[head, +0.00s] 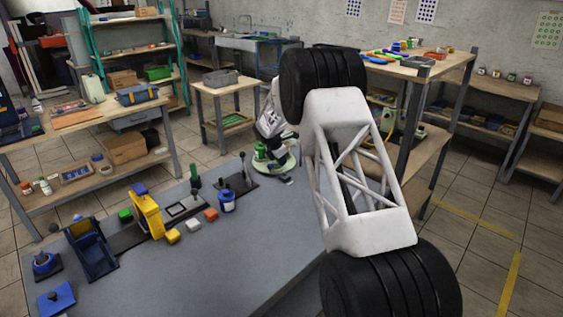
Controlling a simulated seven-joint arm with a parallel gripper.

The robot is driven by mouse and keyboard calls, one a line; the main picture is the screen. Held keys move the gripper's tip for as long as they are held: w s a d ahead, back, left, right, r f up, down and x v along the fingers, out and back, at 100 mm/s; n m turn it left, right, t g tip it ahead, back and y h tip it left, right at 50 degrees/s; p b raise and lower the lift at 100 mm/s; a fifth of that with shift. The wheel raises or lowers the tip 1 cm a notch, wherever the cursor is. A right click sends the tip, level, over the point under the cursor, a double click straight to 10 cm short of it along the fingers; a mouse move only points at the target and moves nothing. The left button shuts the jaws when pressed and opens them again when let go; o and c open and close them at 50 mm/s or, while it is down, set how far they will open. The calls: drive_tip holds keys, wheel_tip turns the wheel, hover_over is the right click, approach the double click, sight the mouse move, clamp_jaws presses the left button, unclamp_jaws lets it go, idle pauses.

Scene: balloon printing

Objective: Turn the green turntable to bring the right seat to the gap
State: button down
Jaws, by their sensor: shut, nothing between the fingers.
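The green turntable (283,165) is a pale green disc at the far edge of the grey table, with a green upright part (260,151) on its left side. My gripper (266,138) hangs above it at the end of my white arm. The gripper looks shut, with no thing seen in it. The fingertips are small and dark here, and I cannot tell whether they touch the turntable. The seats and the gap are too small to tell apart. My arm passes close by on the right.
On the grey table (240,265) stand a blue cup (227,202), orange (211,215), white (193,226) and yellow (172,236) blocks, a yellow stand (148,213), a black plate with posts (240,184) and a dark blue bin (92,250). The table's front middle is clear.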

drive_tip(key=shift+s+f, duration=0.1)
drive_tip(key=shift+f, duration=0.05)
drive_tip(key=v, duration=1)
drive_tip(key=shift+d, duration=0.2)
drive_tip(key=shift+s, duration=0.15)
